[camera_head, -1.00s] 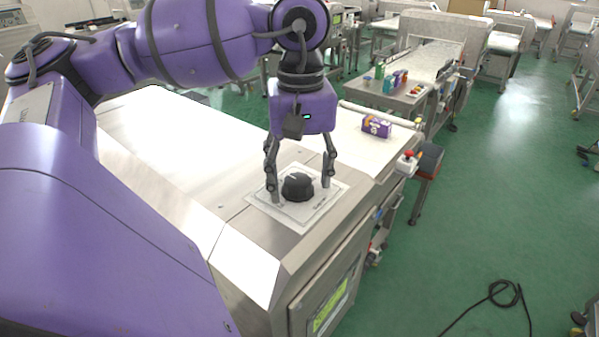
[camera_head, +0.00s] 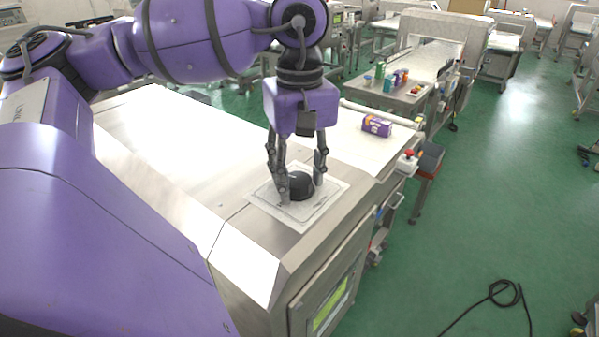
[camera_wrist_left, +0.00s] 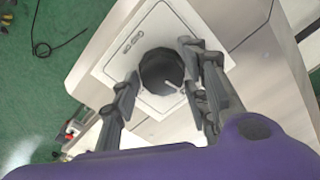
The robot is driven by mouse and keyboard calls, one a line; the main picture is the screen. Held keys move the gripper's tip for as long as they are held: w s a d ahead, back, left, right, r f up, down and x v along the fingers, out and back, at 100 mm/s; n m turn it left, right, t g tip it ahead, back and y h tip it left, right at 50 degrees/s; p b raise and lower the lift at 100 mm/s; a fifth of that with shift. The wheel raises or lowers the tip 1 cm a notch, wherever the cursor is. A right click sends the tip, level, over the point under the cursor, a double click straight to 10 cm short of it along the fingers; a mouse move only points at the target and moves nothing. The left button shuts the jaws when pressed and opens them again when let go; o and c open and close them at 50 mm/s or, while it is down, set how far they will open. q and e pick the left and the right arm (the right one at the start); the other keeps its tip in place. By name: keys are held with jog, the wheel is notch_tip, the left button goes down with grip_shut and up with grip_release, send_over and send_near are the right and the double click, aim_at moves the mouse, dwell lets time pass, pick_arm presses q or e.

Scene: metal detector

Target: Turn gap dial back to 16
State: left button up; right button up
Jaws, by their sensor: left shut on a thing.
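The gap dial is a round black knob (camera_head: 300,184) on a pale square plate (camera_head: 325,207) on top of the steel machine. My left gripper (camera_head: 301,190) points down over it, with one finger on each side, shut on the dial. In the left wrist view the dial (camera_wrist_left: 160,72) shows between the two fingers (camera_wrist_left: 164,88), with a light pointer mark on its lower right. The plate (camera_wrist_left: 110,72) carries small markings that are too small to read. My right gripper is in neither view.
A purple package (camera_head: 377,125) lies on the white belt (camera_head: 350,140) behind the dial. A red button box (camera_head: 407,160) sits at the machine's right edge. A screen (camera_head: 330,312) is on the machine's front. A black cable (camera_head: 500,293) lies on the green floor.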

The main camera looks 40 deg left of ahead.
aim_at(298, 176)
pick_arm(q)
jog(key=n, duration=0.4)
jog(key=shift+w+n, duration=0.1)
jog(key=shift+n, duration=0.2)
jog(key=n, duration=0.3)
jog(key=shift+a+r+n, duration=0.1)
jog(key=shift+a+n, duration=0.05)
jog(key=shift+n, duration=0.15)
jog(key=n, duration=0.3)
jog(key=shift+n+b, duration=0.3)
jog(key=shift+a+n, duration=0.1)
jog(key=shift+n, duration=1.8)
jog(key=o, duration=1)
jog(key=shift+o, duration=0.6)
notch_tip(298, 176, up, 12)
